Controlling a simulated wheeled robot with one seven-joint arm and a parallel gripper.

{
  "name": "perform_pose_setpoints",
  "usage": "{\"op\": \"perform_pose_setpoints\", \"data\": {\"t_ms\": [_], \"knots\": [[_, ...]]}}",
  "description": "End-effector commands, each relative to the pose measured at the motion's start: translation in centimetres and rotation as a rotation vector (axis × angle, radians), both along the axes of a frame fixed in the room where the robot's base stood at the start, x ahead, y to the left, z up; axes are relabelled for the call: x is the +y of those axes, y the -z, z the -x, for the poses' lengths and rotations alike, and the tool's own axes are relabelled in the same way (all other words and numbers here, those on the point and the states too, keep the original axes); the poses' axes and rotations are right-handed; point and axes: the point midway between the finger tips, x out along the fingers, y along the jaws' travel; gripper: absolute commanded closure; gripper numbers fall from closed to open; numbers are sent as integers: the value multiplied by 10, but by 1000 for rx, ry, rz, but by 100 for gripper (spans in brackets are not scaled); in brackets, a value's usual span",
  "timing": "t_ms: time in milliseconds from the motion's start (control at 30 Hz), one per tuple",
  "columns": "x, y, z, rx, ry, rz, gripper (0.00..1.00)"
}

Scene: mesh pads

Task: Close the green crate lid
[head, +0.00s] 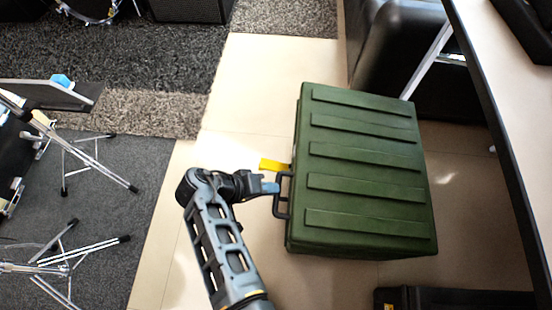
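The green crate (364,147) stands on the tiled floor right of centre. Its ribbed lid (360,160) lies flat over the top, and I see no gap from this view. A dark handle (282,194) sticks out from the crate's left side. My gripper (272,188) is at this handle, its blue-grey fingertips touching or nearly touching it. I cannot tell whether the fingers are shut on the handle. A yellow tag or piece (272,165) shows beside the handle, just above the gripper.
A desk edge (500,150) runs down the right side. A black leather seat (395,45) stands behind the crate. A dark case (455,299) lies at the front right. Metal stands (75,150) are on the left carpet. Bare floor (165,235) lies left of my arm.

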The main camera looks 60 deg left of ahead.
Motion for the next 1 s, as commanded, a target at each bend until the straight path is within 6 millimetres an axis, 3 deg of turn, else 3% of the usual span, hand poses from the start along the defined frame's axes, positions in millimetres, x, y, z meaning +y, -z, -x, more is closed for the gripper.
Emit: {"op": "perform_pose_setpoints", "data": {"t_ms": [33,100,400,1000], "knots": [[1,19,0,-16,0,15,100],[2,29,2,-21,2,17,100],[5,61,7,-17,3,16,100],[3,74,9,-12,3,20,100]]}}
